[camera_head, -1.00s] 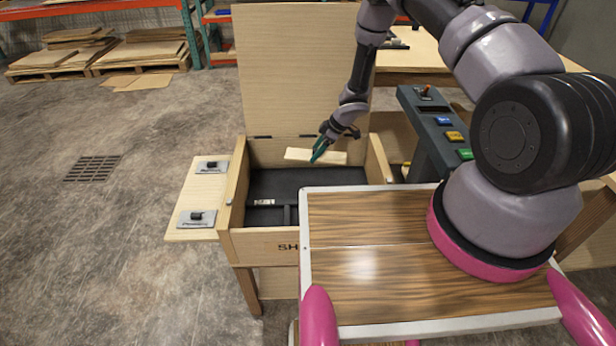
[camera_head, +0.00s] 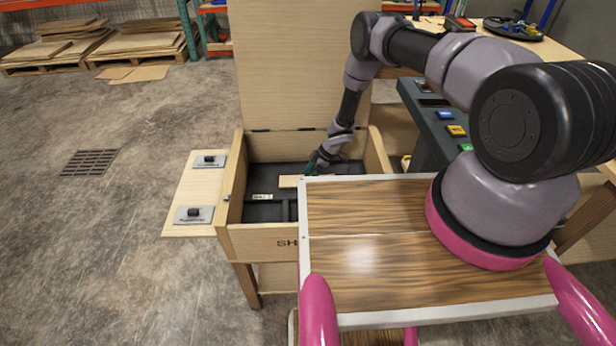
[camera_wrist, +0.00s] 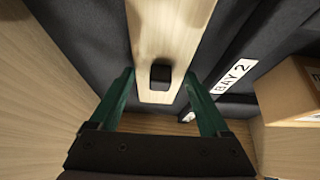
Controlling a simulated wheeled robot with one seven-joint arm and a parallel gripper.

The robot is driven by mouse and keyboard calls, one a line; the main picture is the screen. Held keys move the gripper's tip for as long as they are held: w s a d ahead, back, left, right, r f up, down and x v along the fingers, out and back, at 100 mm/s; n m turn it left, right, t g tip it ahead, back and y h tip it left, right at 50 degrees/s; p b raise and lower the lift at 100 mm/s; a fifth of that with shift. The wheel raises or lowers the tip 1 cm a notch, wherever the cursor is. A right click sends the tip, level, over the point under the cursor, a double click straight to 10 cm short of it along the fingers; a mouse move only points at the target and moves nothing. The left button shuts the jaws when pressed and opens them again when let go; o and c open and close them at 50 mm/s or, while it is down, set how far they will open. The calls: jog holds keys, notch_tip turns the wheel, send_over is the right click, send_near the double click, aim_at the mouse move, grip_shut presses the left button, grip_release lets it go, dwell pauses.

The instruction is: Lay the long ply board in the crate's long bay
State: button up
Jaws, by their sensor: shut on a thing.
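The ply board (camera_head: 290,181) is pale and narrow, low inside the open wooden crate (camera_head: 236,185), its right part hidden behind my gripper and wooden deck. My gripper (camera_head: 311,167) reaches down into the crate and is shut on the board. In the wrist view, the green fingers of my gripper (camera_wrist: 160,78) stand on either side of the board (camera_wrist: 165,40), which has a dark square knob (camera_wrist: 160,76) near its near end. The dark lining lies beneath it, with a "BAY 2" label (camera_wrist: 234,76) to its right. I cannot tell whether the board touches the floor.
The crate's lid (camera_head: 290,70) stands upright at the back. A dark console (camera_head: 430,115) with coloured buttons stands right of the crate.

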jog(key=shift+f, duration=0.15)
jog(key=o, duration=1.5)
jog(key=v, duration=1.2)
jog(key=shift+r, duration=0.2)
